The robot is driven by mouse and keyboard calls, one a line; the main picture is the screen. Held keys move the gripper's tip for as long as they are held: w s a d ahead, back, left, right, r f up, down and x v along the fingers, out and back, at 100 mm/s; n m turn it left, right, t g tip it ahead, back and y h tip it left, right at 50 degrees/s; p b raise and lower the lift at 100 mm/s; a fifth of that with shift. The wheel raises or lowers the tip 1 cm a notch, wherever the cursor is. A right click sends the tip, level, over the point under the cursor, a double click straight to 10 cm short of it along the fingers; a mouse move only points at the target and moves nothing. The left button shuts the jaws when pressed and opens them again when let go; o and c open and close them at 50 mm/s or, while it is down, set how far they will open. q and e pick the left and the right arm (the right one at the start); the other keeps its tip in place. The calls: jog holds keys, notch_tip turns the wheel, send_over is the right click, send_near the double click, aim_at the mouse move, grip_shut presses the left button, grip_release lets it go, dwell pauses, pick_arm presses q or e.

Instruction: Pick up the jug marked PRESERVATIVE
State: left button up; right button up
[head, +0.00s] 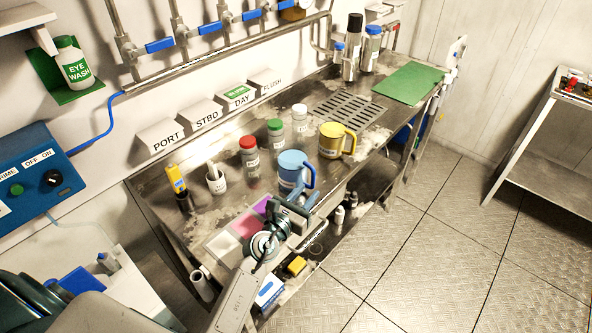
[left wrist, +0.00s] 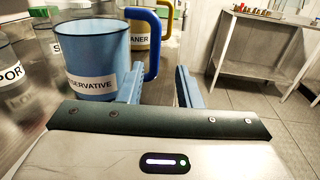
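The blue jug (head: 291,172) stands on the metal bench, its blue handle towards the bench's front edge. In the left wrist view the jug (left wrist: 92,50) is close and upright, with a white label reading "...SERVATIVE", the start of the word out of sight. My left gripper (head: 298,203) is low beside the jug's near side. In the left wrist view its two blue fingers (left wrist: 161,72) are apart, with the handle at the gap, near the left finger. I cannot tell whether they touch. My right gripper is not in view.
A yellow jug (head: 332,141) stands just behind. Bottles with red (head: 249,160) and green (head: 275,136) caps stand to the left. A pink and purple tray (head: 243,225) lies close to my left arm. A green mat (head: 406,83) lies at the far end. Open floor lies right.

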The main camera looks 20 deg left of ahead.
aim_at(312, 183)
pick_arm(q)
jog(key=shift+w, duration=0.45)
jog(key=x, duration=0.3)
jog(key=shift+w+a, duration=0.25)
jog(key=shift+w, duration=0.45)
jog(key=shift+w+d, duration=0.1)
jog(key=shift+w, duration=0.05)
jog(key=c, duration=0.6)
grip_shut()
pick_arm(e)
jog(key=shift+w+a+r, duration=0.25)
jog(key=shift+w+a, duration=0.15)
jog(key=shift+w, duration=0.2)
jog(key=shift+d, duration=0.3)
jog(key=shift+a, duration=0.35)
